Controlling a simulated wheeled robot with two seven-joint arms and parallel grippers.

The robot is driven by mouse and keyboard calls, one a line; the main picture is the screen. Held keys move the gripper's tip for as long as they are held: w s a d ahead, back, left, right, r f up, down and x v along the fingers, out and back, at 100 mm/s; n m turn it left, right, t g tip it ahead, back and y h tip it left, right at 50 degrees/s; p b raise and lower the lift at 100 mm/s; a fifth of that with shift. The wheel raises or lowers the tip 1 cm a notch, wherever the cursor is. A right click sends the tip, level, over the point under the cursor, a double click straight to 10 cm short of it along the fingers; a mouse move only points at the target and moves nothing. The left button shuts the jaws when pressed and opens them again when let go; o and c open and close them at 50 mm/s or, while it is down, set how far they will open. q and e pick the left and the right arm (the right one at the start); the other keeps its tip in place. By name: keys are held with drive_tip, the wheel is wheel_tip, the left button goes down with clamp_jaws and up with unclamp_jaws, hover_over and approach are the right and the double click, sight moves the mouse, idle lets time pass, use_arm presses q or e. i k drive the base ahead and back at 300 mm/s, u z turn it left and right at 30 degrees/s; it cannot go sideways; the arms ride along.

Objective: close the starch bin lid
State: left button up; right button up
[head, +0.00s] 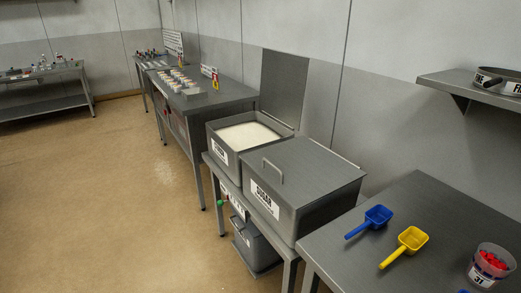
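The open starch bin (232,165) is a grey metal box on a low metal stand, filled with white powder. Its label is too small to read surely. Its lid (284,85) stands upright along the bin's back right side, near the wall. Next to it, nearer to me, the sugar bin (309,214) has its flat lid shut, with a bar handle (272,167) on top. Neither of my grippers shows in the head view.
A metal table (400,210) at the right holds a blue scoop (377,216), a yellow scoop (411,239) and a cup of red pieces (491,264). A wall shelf (455,82) hangs above it. The floor (110,190) at the left is clear.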

sight(283, 77)
drive_tip(key=z, duration=0.25)
drive_tip(key=k, duration=0.3)
drive_tip(key=u, duration=1.3)
drive_tip(key=i, duration=1.9)
drive_tip(key=u, duration=0.3)
drive_tip(key=i, duration=1.95)
drive_tip(key=z, duration=1.6)
drive_tip(key=i, duration=1.05)
drive_tip(key=z, duration=1)
